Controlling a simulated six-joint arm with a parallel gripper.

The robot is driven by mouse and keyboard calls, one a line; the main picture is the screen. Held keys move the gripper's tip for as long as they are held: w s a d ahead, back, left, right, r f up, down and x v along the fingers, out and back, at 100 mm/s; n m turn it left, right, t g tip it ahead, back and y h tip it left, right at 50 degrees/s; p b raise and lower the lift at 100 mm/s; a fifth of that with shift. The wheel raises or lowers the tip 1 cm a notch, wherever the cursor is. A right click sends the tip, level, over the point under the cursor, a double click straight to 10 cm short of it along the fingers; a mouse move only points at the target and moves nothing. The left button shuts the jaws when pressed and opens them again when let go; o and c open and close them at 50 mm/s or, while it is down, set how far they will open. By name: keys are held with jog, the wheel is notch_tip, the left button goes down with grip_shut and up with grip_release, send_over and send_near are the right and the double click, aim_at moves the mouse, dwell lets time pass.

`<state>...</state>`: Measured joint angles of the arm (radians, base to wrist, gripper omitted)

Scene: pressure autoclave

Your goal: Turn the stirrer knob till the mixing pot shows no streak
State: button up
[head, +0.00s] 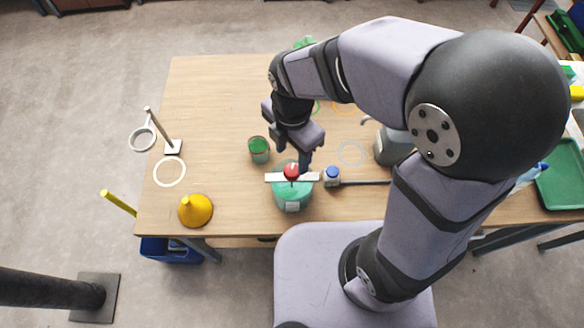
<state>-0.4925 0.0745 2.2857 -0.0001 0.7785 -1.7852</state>
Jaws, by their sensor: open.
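The mixing pot (291,198) is a green vessel near the front edge of the wooden table, with a white bar across its top. The red stirrer knob (292,170) sits at the middle of that bar. My gripper (294,157) is open and points down just behind and above the knob. One finger comes down close to the knob's right side; I cannot tell whether it touches. The pot's contents are too small and too covered by the bar to tell whether a streak shows.
A green-filled beaker (259,150) stands left of my gripper. A blue-capped bottle (332,177) stands right of the pot. A grey jug (391,146) is farther right. A yellow funnel (195,210) and a ring stand (173,147) are at the left. The table's back left is clear.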

jog(key=shift+t, duration=0.4)
jog(key=f+b, duration=0.1)
jog(key=w+f+b, duration=0.1)
jog(key=b, duration=0.1)
jog(key=f+b, duration=0.1)
jog(key=b, duration=0.1)
jog(key=shift+w+a+f, duration=0.25)
jog(key=shift+a+f, duration=0.15)
jog(key=w+a+t+y+b, duration=0.1)
jog(key=w+b, duration=0.1)
jog(key=b, duration=0.2)
notch_tip(320, 180, up, 5)
jog(key=n+g+h, duration=0.1)
jog(key=n+g, duration=0.1)
jog(key=n, duration=0.4)
send_over(292, 170)
jog(key=shift+w+a+f, duration=0.15)
jog(key=shift+w+f, duration=0.05)
jog(key=shift+w, duration=0.05)
jog(key=shift+s+n, duration=0.25)
jog(key=shift+n, duration=0.35)
jog(key=shift+f+p, duration=0.55)
jog(key=shift+f, duration=3.15)
jog(key=shift+c, duration=0.3)
jog(key=c, duration=1)
